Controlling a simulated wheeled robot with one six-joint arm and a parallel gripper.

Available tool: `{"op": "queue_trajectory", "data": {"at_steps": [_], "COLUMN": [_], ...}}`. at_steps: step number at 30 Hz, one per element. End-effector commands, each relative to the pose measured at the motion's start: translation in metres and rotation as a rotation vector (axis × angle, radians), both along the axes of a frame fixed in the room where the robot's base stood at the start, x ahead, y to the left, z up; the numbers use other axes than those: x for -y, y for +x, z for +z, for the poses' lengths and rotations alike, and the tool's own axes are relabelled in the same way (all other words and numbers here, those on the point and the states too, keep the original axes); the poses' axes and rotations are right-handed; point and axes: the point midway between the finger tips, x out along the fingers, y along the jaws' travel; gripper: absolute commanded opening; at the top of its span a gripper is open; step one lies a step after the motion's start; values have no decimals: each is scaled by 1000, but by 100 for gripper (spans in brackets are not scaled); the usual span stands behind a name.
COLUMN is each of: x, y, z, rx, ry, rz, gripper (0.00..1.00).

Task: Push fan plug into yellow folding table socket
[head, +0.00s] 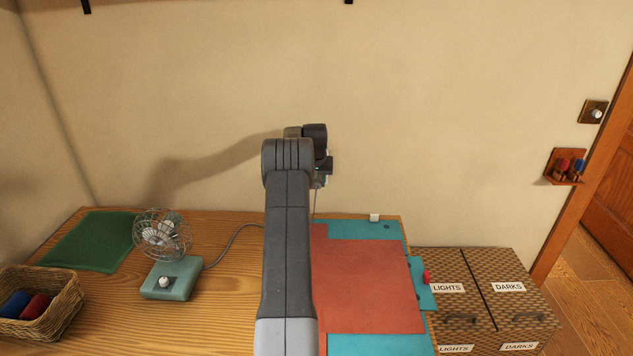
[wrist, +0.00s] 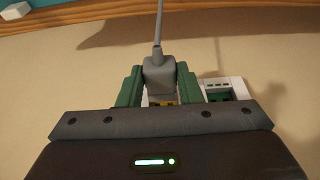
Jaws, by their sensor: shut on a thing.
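The fan (head: 163,235) with its wire cage stands on a teal base (head: 172,279) at the left of the wooden counter. Its grey cord (head: 232,240) runs right and passes behind my arm. In the wrist view my gripper (wrist: 158,84) has green fingers shut on the grey plug (wrist: 159,72), whose cord runs up the picture. A patch of yellow (wrist: 164,103) on a white socket strip shows just below the plug, mostly hidden. I cannot tell whether the plug touches it or is in it. In the head view my gripper (head: 320,182) is near the wall, mostly hidden by my arm.
A green socket (wrist: 221,90) sits beside the yellow one. A teal board with a red cloth (head: 370,285) lies on the counter's right. A wicker basket (head: 68,317), a green mat (head: 90,240) and laundry boxes (head: 480,285) stand around. The wall (head: 400,120) is close behind.

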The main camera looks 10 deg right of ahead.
Motion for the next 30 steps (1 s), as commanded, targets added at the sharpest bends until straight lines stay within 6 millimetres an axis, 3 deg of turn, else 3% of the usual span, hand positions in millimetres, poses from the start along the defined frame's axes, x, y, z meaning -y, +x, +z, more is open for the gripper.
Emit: {"op": "queue_trajectory", "data": {"at_steps": [30], "x": [2], "y": [10], "z": [1], "rx": [0], "ry": [0], "rz": [0], "gripper": [5]}}
